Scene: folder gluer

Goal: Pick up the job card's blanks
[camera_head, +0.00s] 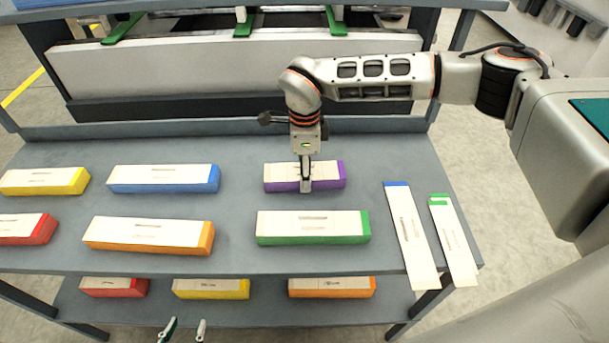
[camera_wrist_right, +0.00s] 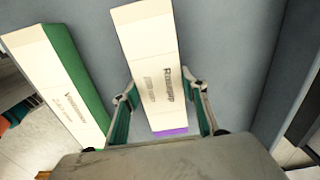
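Stacks of pale carton blanks with coloured sides lie on the grey table: yellow (camera_head: 45,181), blue (camera_head: 163,178), purple (camera_head: 326,175), red (camera_head: 25,228), orange (camera_head: 148,234) and green (camera_head: 313,226). My right gripper (camera_head: 305,186) points down at the purple stack. In the right wrist view my right gripper (camera_wrist_right: 162,110) is open, its fingers on either side of the purple stack (camera_wrist_right: 150,60), with small gaps visible. The green stack (camera_wrist_right: 62,85) lies beside it. My left gripper (camera_head: 184,330) is open and empty at the bottom edge. I cannot identify a job card.
Two long pale flat pieces, one blue-ended (camera_head: 410,235) and one green-ended (camera_head: 453,240), lie at the table's right end, overhanging its front edge. A lower shelf (camera_head: 262,309) holds red, yellow and orange stacks. A machine with a pale panel (camera_head: 230,70) stands behind.

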